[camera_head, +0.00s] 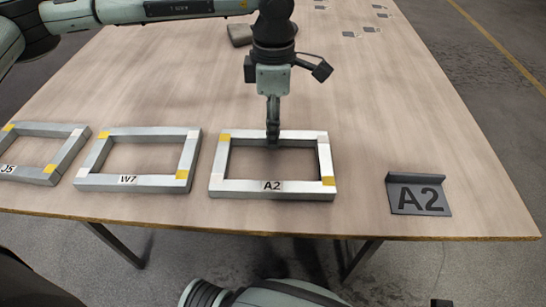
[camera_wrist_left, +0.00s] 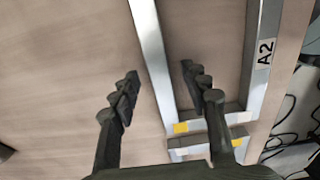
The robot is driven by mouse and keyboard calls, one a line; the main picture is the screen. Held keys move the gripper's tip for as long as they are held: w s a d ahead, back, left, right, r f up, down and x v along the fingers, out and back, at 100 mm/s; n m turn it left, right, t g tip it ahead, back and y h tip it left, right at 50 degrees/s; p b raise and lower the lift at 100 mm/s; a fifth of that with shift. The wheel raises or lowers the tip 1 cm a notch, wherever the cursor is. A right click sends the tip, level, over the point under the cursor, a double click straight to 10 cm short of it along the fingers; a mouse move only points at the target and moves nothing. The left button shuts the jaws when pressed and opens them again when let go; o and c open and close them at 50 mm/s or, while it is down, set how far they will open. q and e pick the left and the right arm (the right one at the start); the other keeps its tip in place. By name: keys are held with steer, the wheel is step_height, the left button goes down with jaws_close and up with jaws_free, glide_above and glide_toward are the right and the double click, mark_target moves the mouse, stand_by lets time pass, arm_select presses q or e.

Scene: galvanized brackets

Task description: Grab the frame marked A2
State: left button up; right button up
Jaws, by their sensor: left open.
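The frame marked A2 (camera_head: 225,162) is a grey metal rectangle with yellow and pale corner patches, lying flat near the table's front edge. Its A2 label is on the front bar; it also shows in the left wrist view (camera_wrist_left: 248,72). My left gripper (camera_head: 272,138) points down at the frame's far bar. In the left wrist view the gripper (camera_wrist_left: 160,76) is open, with that bar between its fingers in the picture. One finger appears over the opening, the other over the table outside. Contact cannot be told. My right gripper is not in view.
Similar frames marked W7 (camera_head: 127,180) and J5 (camera_head: 45,176) lie to the left. A dark A2 sign (camera_head: 418,195) stands to the right. A grey-brown object (camera_head: 239,35) and small pale tags (camera_head: 371,29) are farther back. The wooden table (camera_head: 400,110) is otherwise largely clear.

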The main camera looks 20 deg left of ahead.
arm_select(q)
steer(key=shift+f, duration=0.7)
jaws_close()
steer(key=shift+r, duration=0.15)
